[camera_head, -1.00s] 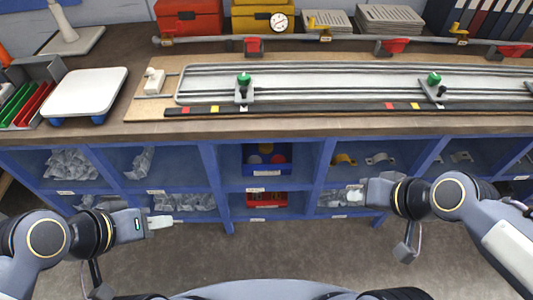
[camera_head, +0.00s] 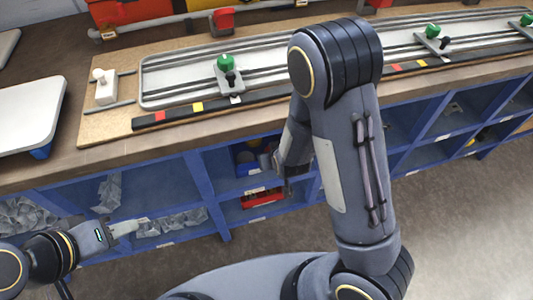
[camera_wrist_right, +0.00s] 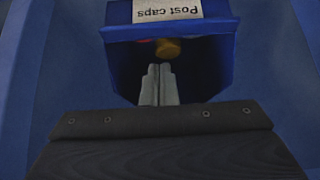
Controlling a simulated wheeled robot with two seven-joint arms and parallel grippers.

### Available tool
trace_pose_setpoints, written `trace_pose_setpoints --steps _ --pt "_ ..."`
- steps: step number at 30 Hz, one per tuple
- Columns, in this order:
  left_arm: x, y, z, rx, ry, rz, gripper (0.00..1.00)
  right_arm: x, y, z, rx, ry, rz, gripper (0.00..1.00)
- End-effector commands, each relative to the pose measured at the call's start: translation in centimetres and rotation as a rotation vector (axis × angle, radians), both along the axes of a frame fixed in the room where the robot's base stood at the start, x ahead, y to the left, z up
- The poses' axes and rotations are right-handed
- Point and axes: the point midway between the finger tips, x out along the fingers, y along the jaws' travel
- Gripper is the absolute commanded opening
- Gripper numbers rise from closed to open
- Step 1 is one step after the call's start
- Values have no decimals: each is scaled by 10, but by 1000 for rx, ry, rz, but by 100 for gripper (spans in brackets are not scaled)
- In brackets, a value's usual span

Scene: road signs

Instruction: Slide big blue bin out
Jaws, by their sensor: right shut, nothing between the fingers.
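The big blue bin (camera_head: 243,153) sits in an upper shelf compartment under the bench; my right arm partly covers it. In the right wrist view the blue bin (camera_wrist_right: 215,30) shows its front with an upside-down "Post caps" label and a dark opening with a yellow-brown cap inside. My right gripper (camera_wrist_right: 158,70) is shut and empty, its fingertips in front of the opening; contact cannot be told. In the head view the right hand is at the bin's right, its fingers mostly hidden. My left gripper (camera_head: 128,226) is before the lower left shelves, holding nothing visible; its finger gap is unclear.
A red bin (camera_head: 262,198) sits in the compartment below. Blue shelf dividers (camera_head: 203,192) flank the compartments. Bagged parts (camera_head: 172,223) lie to the left. The bench top above carries a rail board (camera_head: 185,85) with green-knobbed clamps. The floor in front is open.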

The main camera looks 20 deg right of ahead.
Motion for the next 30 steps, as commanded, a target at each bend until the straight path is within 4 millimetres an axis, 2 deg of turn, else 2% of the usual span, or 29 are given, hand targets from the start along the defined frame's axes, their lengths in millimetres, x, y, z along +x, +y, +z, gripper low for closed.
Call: trace_pose_setpoints --steps 9,14,19,30 --pt "0 0 -8 0 0 0 36 35 1 -47 1 4 -2 0" --pt "0 0 -10 0 0 0 36 48 2 -62 2 4 -1 0" --pt "0 0 -10 0 0 0 36 54 2 -69 3 3 -1 0" --pt "0 0 -11 0 0 0 36 53 2 -70 3 3 -1 0"
